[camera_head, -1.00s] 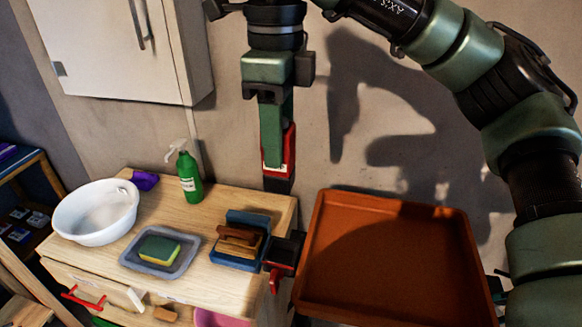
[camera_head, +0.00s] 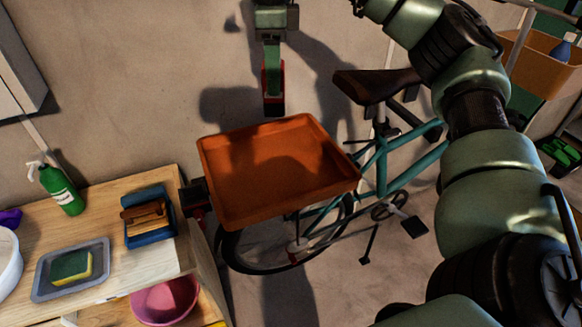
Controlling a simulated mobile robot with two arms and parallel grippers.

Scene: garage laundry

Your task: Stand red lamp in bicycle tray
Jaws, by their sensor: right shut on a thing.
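My right gripper (camera_head: 271,72) points down at the top middle. It is shut on the red lamp (camera_head: 282,80), a narrow red piece with a dark lower end, held upright. The fingers hide much of the lamp. A shadow lies across the tray floor. My left gripper is not in view.
Left is a wooden cabinet (camera_head: 110,210) with a green spray bottle (camera_head: 61,190), a grey dish (camera_head: 98,280) with a sponge, and a brush in a blue holder (camera_head: 160,232). A black-and-red part (camera_head: 196,196) is at the tray's left edge. The saddle (camera_head: 375,86) rises behind right.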

